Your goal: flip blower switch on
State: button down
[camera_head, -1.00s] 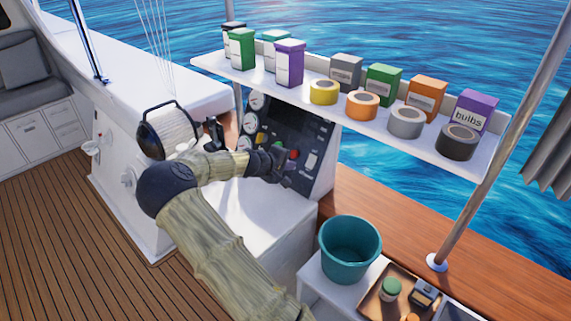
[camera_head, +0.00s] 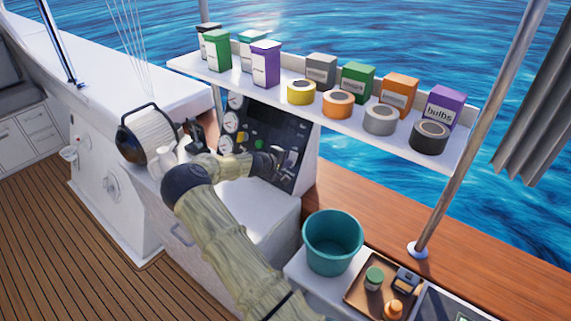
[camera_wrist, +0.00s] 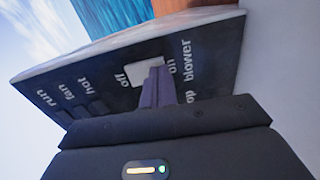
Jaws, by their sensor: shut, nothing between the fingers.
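The dark control panel (camera_head: 268,125) stands under the shelf, with gauges at its left. A pale switch (camera_wrist: 118,74) sits between "off" and "on". My gripper (camera_wrist: 158,72) is shut and empty, its fingertips over the "on" side of this switch and covering part of it. I cannot tell whether they touch it. In the head view my gripper (camera_head: 282,163) is at the panel's lower right part, and the switch's position is hard to make out.
A shelf (camera_head: 195,68) with boxes and tape rolls hangs above the panel. A teal bucket (camera_head: 332,243) and a brown tray (camera_head: 357,299) with small items stand at the lower right. A metal post (camera_head: 450,160) rises at the right.

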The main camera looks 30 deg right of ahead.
jog(key=shift+d+f+b, duration=0.1)
jog(key=shift+f+b, duration=0.3)
jog(key=shift+b, duration=0.15)
jog(key=shift+w+r, duration=0.1)
jog(key=shift+r, duration=0.2)
jog(key=shift+r+p, duration=0.5)
jog(key=shift+r, duration=0.15)
jog(key=s+a+r+b, duration=0.1)
jog(key=s+a+r, duration=0.1)
jog(key=a, duration=0.4)
jog(key=s+a+r+b, duration=0.1)
jog(key=s+a+r, duration=0.1)
jog(key=a, duration=0.4)
jog(key=shift+s+a, duration=0.2)
jog(key=shift+a, duration=0.15)
jog(key=shift+r, duration=0.1)
jog(key=shift+s, duration=0.1)
